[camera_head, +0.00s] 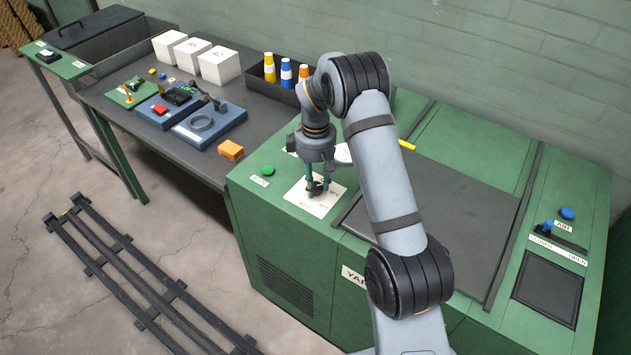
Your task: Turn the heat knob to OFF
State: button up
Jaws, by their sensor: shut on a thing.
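The heat knob (317,187) is a small dark knob on a white label plate (322,205) at the near left of the green machine's top. My gripper (318,191) points down over it and is shut on it, with a finger on each side. The fingers hide part of the knob, so its pointing direction cannot be told. The lettering on the plate is too small and partly covered to read.
A green button (268,170) sits left of the plate. A dark panel (455,210) covers the machine's middle, and a blue knob (567,213) is at the right. An orange block (231,149) and white boxes (219,65) stand on the grey bench behind.

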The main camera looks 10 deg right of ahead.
aim_at(316, 186)
jog(key=n, duration=0.3)
jog(key=shift+n+p, duration=0.3)
jog(key=shift+p, duration=0.05)
jog(key=shift+n+p, duration=0.3)
jog(key=shift+n, duration=1.5)
jog(key=o, duration=1.1)
jog(key=shift+o, duration=0.2)
jog(key=shift+r, duration=0.1)
notch_tip(316, 186, up, 12)
